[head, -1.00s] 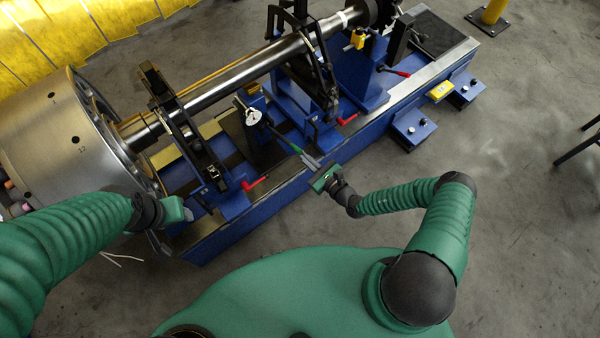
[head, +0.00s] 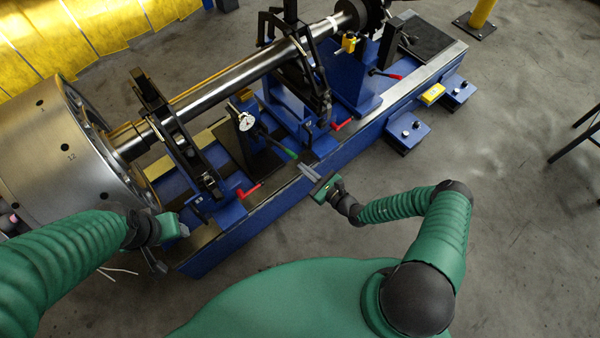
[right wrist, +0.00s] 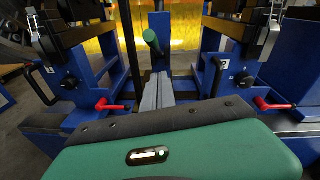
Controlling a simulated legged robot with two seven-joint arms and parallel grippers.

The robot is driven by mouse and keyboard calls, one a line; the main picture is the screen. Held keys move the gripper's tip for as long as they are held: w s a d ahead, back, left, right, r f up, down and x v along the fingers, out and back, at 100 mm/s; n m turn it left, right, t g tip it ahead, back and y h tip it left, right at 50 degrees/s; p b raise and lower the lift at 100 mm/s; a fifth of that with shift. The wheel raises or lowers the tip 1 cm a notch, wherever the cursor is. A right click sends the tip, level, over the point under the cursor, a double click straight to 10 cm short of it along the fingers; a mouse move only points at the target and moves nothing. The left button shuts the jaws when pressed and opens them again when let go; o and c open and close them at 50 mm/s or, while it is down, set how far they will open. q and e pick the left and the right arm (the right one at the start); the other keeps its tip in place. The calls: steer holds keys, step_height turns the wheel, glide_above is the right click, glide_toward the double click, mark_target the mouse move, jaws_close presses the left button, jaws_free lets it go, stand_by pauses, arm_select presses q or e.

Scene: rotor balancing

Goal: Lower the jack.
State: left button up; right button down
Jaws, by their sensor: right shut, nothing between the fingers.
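The jack's lever has a green grip (head: 291,154) and slants down to the right from a dark upright body (head: 262,152) between the two blue shaft stands. I take that body to be the jack; much of it is hidden. In the right wrist view the green grip (right wrist: 151,38) is ahead of and above my fingers. My right gripper (head: 304,168) is shut and empty, just short of the grip, with a small gap visible. Its closed grey fingers (right wrist: 158,88) point forward. My left gripper (head: 184,230) is beside the rotor at the lower left; its jaws are unclear.
A steel rotor shaft (head: 230,82) with a large drum (head: 45,140) lies over the blue machine bed (head: 215,248). Red-handled levers (head: 342,125) stick out from the stands. A white dial (head: 246,121) stands near the lever.

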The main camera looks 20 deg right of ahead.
steer(key=p+v, duration=0.1)
steer(key=v, duration=0.8)
steer(key=shift+s+r+p, duration=0.35)
steer(key=shift+r, duration=0.05)
steer(key=shift+d+r, duration=0.1)
steer(key=shift+d, duration=0.05)
